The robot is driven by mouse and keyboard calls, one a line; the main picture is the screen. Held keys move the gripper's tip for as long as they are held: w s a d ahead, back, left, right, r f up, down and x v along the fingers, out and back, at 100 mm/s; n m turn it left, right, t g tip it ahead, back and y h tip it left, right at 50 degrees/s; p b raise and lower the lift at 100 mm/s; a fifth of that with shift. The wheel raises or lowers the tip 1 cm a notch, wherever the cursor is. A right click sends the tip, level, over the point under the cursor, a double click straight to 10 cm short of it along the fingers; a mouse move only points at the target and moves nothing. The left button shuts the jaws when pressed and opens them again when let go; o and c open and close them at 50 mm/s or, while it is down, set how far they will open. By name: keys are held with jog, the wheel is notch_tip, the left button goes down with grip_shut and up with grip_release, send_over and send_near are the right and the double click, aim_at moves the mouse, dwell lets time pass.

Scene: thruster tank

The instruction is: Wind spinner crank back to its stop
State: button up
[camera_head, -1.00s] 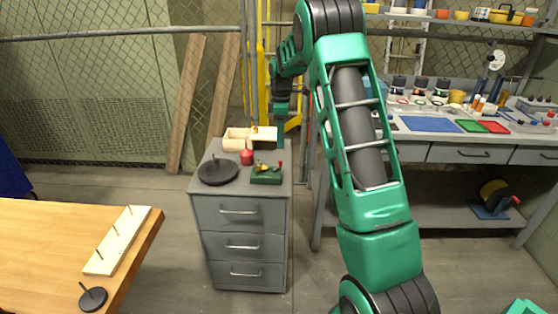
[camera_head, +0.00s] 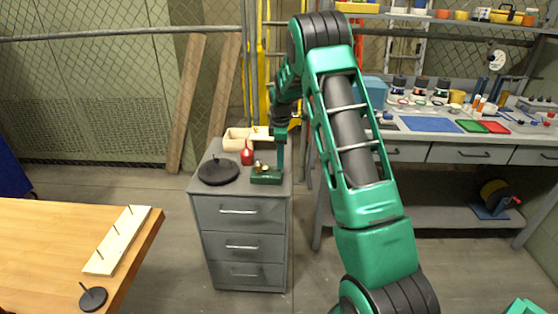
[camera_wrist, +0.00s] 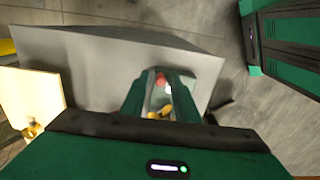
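A small green-based device with a brass part (camera_head: 264,177) stands at the right front of the grey cabinet's top. My gripper (camera_head: 279,168) points down over its right side and hides its red knob in the head view. In the wrist view, the red knob (camera_wrist: 161,79) shows between the fingertips of my gripper (camera_wrist: 168,80), with the brass part (camera_wrist: 161,112) below it. The fingers stand apart, with a gap beside the knob. Contact with the knob cannot be made out.
The grey cabinet (camera_head: 240,214) also holds a black disc (camera_head: 218,172), a red bottle (camera_head: 247,157) and a pale wooden box (camera_head: 237,138). A wooden table (camera_head: 50,240) is at left.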

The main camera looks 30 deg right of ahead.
grip_shut()
